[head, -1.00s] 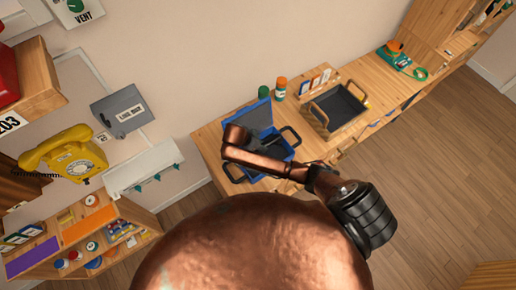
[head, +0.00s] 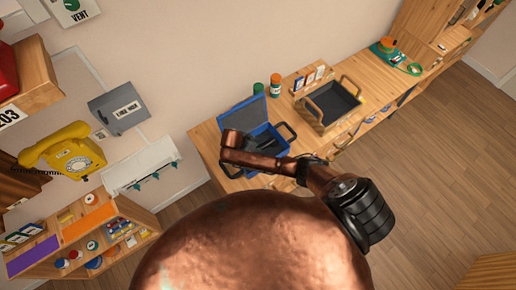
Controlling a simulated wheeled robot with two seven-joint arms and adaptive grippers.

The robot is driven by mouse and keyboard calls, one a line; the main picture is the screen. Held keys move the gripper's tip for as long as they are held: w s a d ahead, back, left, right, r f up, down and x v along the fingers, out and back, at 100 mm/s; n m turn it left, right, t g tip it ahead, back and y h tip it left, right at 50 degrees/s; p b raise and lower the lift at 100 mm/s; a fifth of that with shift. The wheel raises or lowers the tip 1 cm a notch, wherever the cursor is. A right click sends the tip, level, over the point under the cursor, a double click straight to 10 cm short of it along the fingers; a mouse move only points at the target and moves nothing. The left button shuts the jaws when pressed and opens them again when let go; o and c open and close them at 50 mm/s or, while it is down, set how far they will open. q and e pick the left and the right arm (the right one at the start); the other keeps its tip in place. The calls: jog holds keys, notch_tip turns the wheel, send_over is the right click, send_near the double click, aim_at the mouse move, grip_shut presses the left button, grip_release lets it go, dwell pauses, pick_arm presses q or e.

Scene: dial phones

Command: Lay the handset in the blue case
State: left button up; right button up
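The open blue case (head: 283,150) stands on the wooden bench, its lid (head: 245,113) raised at the back. My copper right arm reaches across its front and hides part of it. Dark shapes at the case's inside seem to include my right gripper (head: 263,142); its fingers cannot be told apart, nor whether they hold anything. A yellow dial phone (head: 78,161) hangs on the wall at the left, with what looks like its yellow handset (head: 50,141) across the top. No loose handset can be made out. My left gripper is not in view.
A dark tray (head: 350,119) with wooden handles stands right of the case. Green (head: 258,89) and orange-capped (head: 275,86) bottles stand behind. A shelf unit (head: 128,207) with small items is at the lower left. Floor at the right is clear.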

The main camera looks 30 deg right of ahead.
jog(key=shift+o, duration=0.8)
jog(key=shift+w, duration=0.1)
jog(key=shift+o, duration=1)
jog(key=shift+s+r, duration=0.15)
jog(key=shift+s, duration=0.1)
jog(key=shift+v, duration=0.85)
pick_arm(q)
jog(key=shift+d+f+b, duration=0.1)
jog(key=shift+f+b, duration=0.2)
pick_arm(e)
jog(key=v, duration=1)
jog(key=shift+r, duration=0.25)
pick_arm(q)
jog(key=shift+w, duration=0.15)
pick_arm(e)
jog(key=shift+c, duration=0.3)
